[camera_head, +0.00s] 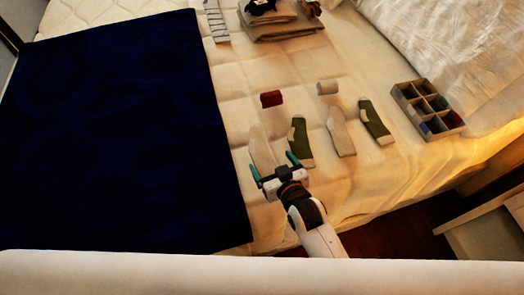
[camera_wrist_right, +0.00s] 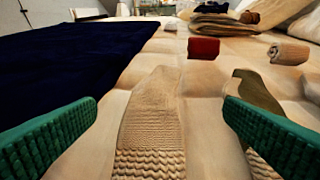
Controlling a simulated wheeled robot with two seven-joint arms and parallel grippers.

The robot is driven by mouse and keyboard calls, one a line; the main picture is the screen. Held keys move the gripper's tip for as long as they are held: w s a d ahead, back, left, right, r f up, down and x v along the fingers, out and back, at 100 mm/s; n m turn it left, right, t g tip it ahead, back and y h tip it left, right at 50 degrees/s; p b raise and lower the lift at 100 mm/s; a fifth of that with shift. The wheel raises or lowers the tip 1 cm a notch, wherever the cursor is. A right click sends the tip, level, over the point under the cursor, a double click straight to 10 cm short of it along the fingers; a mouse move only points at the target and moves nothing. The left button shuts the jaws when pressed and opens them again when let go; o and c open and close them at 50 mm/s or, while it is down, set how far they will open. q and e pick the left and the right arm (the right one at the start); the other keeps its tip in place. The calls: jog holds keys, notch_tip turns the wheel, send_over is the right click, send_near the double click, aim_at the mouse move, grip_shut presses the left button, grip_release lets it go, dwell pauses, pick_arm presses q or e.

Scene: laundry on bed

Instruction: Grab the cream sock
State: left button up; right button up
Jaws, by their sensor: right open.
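Two cream socks lie flat on the bed. One cream sock (camera_head: 261,149) is just beyond my right gripper (camera_head: 274,167); in the right wrist view this cream sock (camera_wrist_right: 152,120) lies between the green fingers, with its ribbed cuff nearest. The right gripper (camera_wrist_right: 160,135) is open and empty, its fingers apart on either side of the sock. Another cream sock (camera_head: 341,132) lies further right, between two green socks. One green sock (camera_head: 299,142) is right beside the gripper, and the other green sock (camera_head: 375,121) is further right. My left gripper is not in view.
A dark navy blanket (camera_head: 110,130) covers the bed's left side. A rolled red sock (camera_head: 271,98) and a rolled cream bundle (camera_head: 327,87) lie behind the flat socks. A divided box (camera_head: 428,108) stands at right. Folded clothes (camera_head: 280,22) lie at the back.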

aim_at(262, 151)
jog(key=x, duration=0.7)
jog(key=shift+s+a+f, duration=0.1)
jog(key=shift+a+f, duration=0.05)
jog(key=c, duration=1.1)
